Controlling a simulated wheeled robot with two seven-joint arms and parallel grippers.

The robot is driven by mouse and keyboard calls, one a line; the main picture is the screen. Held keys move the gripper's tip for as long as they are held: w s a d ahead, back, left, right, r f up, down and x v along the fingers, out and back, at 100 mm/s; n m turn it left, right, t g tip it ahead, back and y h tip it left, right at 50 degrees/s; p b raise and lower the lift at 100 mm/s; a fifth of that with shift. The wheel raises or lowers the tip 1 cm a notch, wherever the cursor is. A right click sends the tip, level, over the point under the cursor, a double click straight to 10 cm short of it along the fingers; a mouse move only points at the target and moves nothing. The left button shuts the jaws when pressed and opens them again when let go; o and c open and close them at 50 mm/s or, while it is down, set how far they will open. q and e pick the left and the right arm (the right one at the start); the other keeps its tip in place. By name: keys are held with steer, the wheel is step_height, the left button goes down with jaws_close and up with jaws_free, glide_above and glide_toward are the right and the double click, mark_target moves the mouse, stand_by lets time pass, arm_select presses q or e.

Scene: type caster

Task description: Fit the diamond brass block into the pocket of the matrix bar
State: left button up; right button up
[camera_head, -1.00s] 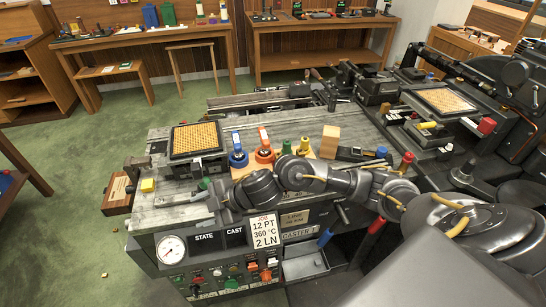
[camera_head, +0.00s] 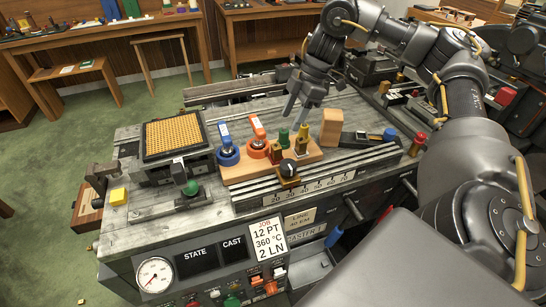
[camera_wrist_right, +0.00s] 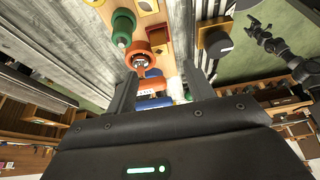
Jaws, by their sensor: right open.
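My right gripper (camera_head: 298,108) is open and empty above the back edge of a wooden board (camera_head: 238,174) on the bench. In the right wrist view its two fingers (camera_wrist_right: 160,80) stand apart, with the board's coloured pieces beyond them. A yellow-topped brass-coloured piece (camera_head: 302,142) and a small red-and-brass piece (camera_head: 277,151) stand on the board. I cannot tell which piece is the diamond brass block. The matrix bar and its pocket are not clearly made out.
Blue (camera_head: 228,152) and orange (camera_head: 258,146) ringed pieces and a wooden block (camera_head: 331,127) stand near the gripper. A tan grid tray (camera_head: 147,155) sits left of them. A scale with a black knob (camera_head: 289,167) runs along the front.

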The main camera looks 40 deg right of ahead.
steer(key=b, duration=0.2)
glide_above(278, 145)
steer(key=d, duration=0.2)
steer(key=f, duration=0.4)
steer(key=shift+s+a+f, duration=0.25)
steer(key=shift+s+f, duration=0.1)
steer(key=shift+f, duration=0.2)
arm_select(q)
steer(key=shift+s+f, duration=0.2)
steer(key=shift+f, duration=0.4)
steer(key=shift+s+f, duration=0.2)
steer(key=shift+f, duration=0.35)
arm_select(e)
steer(key=shift+s+a, duration=0.1)
steer(key=x, duration=0.4)
steer(key=shift+d+f, duration=0.2)
steer(key=shift+d, duration=0.05)
arm_select(q)
steer(key=shift+r, duration=0.4)
arm_select(e)
steer(key=shift+a+f, duration=0.2)
steer(key=shift+f, duration=0.15)
jaws_close()
